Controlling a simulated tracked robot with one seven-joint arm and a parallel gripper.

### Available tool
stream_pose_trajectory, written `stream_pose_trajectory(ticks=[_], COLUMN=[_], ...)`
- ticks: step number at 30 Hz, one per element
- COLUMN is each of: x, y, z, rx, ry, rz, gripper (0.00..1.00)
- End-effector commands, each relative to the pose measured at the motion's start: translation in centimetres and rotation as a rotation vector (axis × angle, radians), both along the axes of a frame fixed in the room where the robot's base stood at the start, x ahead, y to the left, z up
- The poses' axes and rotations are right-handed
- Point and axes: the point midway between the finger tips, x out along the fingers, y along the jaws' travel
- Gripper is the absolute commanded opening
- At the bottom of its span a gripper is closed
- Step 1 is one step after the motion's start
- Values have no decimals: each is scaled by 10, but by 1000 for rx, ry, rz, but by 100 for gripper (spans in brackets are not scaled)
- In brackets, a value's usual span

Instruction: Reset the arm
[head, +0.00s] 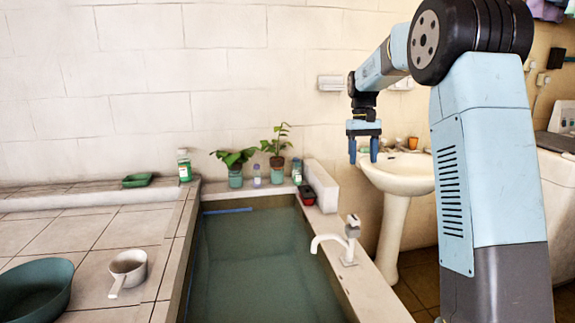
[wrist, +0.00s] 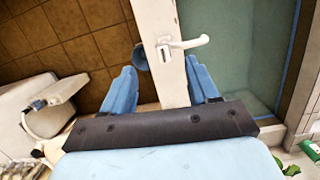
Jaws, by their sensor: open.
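My arm is raised and bent on the right of the head view. My gripper (head: 364,152) hangs from it, fingers pointing down, in front of the wall near the pedestal washbasin (head: 398,180). In the wrist view my gripper (wrist: 165,85) shows two blue fingers spread apart with nothing between them. Beyond the fingers, well below, are the basin's pale ledge (wrist: 160,30) and the white tap (wrist: 185,43), which also shows in the head view (head: 335,242). The fingers touch nothing that I can see.
A water-filled basin (head: 255,260) lies in the middle. A white dipper (head: 128,268), a green tub (head: 35,290) and a green dish (head: 137,180) are on the tiled counter at left.

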Motion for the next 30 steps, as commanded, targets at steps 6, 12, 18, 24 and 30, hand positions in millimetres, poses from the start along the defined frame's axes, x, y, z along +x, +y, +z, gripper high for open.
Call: stream_pose_trajectory(ticks=[6,12,18,24,30], x=[-49,-94,-141,-189,-236], y=[-2,-4,-5,-5,-5], z=[32,52,66,72,72], rx=[9,15,22,29,35], ry=[-85,-161,-238,-313,-389], rz=[-15,-31,-45,-59,-73], gripper=[60,60,60,60,60])
